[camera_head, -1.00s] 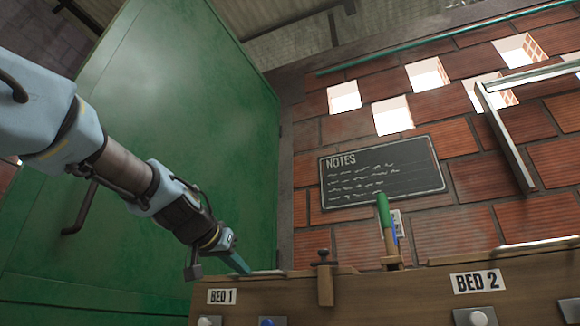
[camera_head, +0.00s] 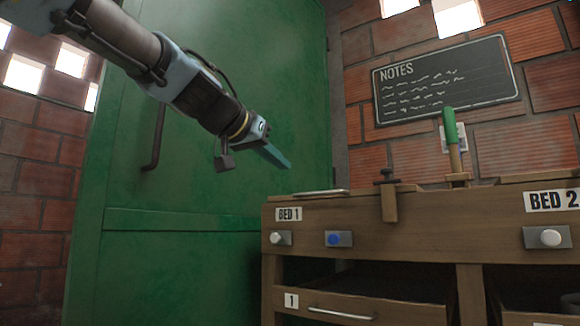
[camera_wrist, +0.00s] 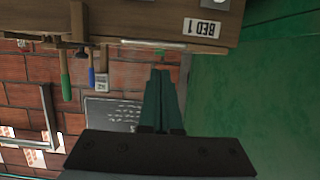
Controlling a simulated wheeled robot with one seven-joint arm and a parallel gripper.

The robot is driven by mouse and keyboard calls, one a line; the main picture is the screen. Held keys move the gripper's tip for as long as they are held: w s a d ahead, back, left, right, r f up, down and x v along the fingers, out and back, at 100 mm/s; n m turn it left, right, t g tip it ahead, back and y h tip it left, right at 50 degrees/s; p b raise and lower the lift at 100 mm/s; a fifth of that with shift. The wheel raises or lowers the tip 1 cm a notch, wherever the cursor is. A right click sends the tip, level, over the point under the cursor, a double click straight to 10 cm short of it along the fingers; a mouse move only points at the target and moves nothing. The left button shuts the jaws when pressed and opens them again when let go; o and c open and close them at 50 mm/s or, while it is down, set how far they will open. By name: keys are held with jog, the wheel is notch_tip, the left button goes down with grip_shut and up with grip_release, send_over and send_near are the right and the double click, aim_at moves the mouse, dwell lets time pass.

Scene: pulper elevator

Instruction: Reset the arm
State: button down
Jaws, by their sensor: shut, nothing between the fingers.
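My gripper (camera_head: 277,157) is at the end of my arm, which reaches in from the upper left of the head view. Its fingers are together and hold nothing. It hangs in the air in front of the green door, above and left of the bench's BED 1 corner. In the wrist view, the closed fingers (camera_wrist: 162,100) point up the picture toward the bench edge, which appears upside down.
The wooden bench (camera_head: 395,222) has a white knob (camera_head: 275,238), a blue knob (camera_head: 336,239) and a drawer (camera_head: 365,309). A green-handled tool (camera_head: 451,130) stands at its back. A NOTES board (camera_head: 446,80) hangs on the brick wall. The green door (camera_head: 180,260) has a dark handle (camera_head: 155,138).

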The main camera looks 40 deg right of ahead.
jog(key=shift+s+a, duration=0.1)
jog(key=shift+a, duration=0.25)
jog(key=w+a+f+n+t+y+p, duration=0.1)
jog(key=w+a+f+n+y+p, duration=0.3)
jog(key=w+a+f, duration=0.5)
jog(key=w+a+f+n+t+y+p, duration=0.1)
jog(key=w+a+f+n+y+p, duration=0.25)
jog(key=w+a+f, duration=0.65)
jog(key=s+a+f+n+g+y+p, duration=0.1)
jog(key=s+a+f+n+y+p, duration=0.1)
jog(key=s+a+f, duration=0.35)
jog(key=s+a+f+n+g+y+p, duration=0.25)
jog(key=a+f, duration=0.35)
jog(key=a, duration=0.5)
jog(key=s+a+f+n+g+y+p, duration=0.1)
jog(key=s+a+f+n+y+p, duration=0.15)
jog(key=s+a+f, duration=0.4)
notch_tip(320, 180, up, 38)
jog(key=w+a+p, duration=0.2)
jog(key=p, duration=3.6)
jog(key=shift+r+m, duration=0.15)
jog(key=shift+m, duration=0.2)
